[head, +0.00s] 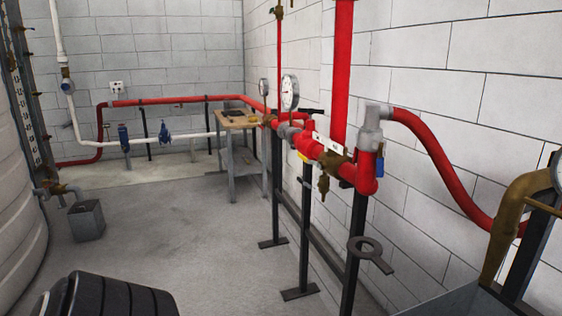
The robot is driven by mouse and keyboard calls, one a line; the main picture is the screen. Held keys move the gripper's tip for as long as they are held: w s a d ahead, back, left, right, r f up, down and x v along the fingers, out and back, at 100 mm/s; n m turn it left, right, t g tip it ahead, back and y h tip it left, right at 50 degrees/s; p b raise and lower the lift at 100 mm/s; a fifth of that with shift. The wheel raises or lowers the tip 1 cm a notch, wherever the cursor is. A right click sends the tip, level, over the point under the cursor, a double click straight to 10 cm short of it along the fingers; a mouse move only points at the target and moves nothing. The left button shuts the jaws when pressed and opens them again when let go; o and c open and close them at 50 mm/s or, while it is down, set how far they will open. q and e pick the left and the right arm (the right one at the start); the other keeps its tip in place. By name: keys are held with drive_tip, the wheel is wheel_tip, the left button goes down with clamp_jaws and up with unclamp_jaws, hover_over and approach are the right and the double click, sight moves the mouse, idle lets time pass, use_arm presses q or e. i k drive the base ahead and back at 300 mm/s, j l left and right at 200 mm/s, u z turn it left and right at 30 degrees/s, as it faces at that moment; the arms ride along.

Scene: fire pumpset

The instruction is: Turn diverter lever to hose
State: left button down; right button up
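A red pipe assembly (367,181) runs along the white block wall at the middle right. It carries a brass valve body (334,161) with small white plates (328,144) above it; any writing on them is too small to read. A dark lever bar (312,111) sits farther back on the line, near a round gauge (290,93). A small blue handle (380,166) is on the near end and a small yellow part (303,155) on the left side. I cannot tell which of these is the diverter lever. Neither of my grippers is in view.
A red hose (440,160) curves down to a brass pipe (510,220) at right. Dark stands (304,230) and a flat grey ring (371,250) are below the assembly. A small table (238,121) stands behind. A pale tank (20,190) is at left. The middle floor is clear.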

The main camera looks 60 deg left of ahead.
sight(306, 160)
drive_tip(key=u, duration=1.8)
drive_tip(key=i+j, duration=1)
drive_tip(key=i, duration=0.2)
drive_tip(key=i+j+z, duration=0.2)
drive_tip(key=i+j, duration=0.45)
